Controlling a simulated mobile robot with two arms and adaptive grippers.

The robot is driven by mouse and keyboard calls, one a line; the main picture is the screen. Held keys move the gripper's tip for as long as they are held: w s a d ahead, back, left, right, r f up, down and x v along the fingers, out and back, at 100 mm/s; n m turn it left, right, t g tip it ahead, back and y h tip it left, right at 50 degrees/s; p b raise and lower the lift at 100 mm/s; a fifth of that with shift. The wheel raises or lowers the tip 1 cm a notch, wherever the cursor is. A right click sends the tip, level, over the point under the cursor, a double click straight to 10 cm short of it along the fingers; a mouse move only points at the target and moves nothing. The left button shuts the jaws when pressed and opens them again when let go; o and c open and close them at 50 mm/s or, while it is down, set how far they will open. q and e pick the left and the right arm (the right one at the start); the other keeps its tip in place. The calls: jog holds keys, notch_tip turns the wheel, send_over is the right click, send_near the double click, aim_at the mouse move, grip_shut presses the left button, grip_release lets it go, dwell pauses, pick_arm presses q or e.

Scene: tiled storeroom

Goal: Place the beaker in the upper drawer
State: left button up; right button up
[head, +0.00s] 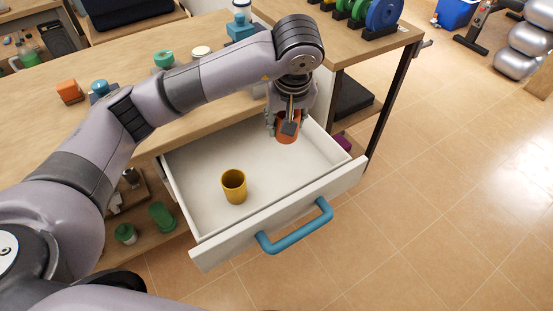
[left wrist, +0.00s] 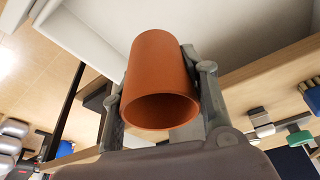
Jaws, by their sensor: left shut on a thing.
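My left gripper (head: 286,124) is shut on an orange beaker (head: 288,132), with a finger on each side of it. The gripper points down over the right part of the open upper drawer (head: 205,242). I cannot tell whether the beaker touches the drawer floor. The left wrist view shows the orange beaker (left wrist: 160,75) between the fingers of my left gripper (left wrist: 158,85), its open end facing the camera. The drawer is white with a blue handle (head: 295,228). My right gripper is not in view.
A yellow cup (head: 234,186) stands upright in the drawer's left part. The drawer floor between cup and beaker is clear. The wooden worktop (head: 50,130) behind holds several small items, including an orange block (head: 69,92) and a green-topped item (head: 164,60).

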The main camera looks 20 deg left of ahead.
aim_at(288, 140)
pick_arm(q)
notch_tip(288, 140, down, 13)
jog(key=shift+f+b, duration=0.1)
jog(key=shift+b, duration=0.55)
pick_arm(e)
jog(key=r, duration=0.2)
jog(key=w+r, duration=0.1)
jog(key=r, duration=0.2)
pick_arm(q)
jog(key=o, duration=1.1)
jog(key=shift+c, duration=0.2)
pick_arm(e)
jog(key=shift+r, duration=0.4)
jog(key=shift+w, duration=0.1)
pick_arm(q)
jog(key=p+v, duration=0.1)
jog(key=v, duration=1.1)
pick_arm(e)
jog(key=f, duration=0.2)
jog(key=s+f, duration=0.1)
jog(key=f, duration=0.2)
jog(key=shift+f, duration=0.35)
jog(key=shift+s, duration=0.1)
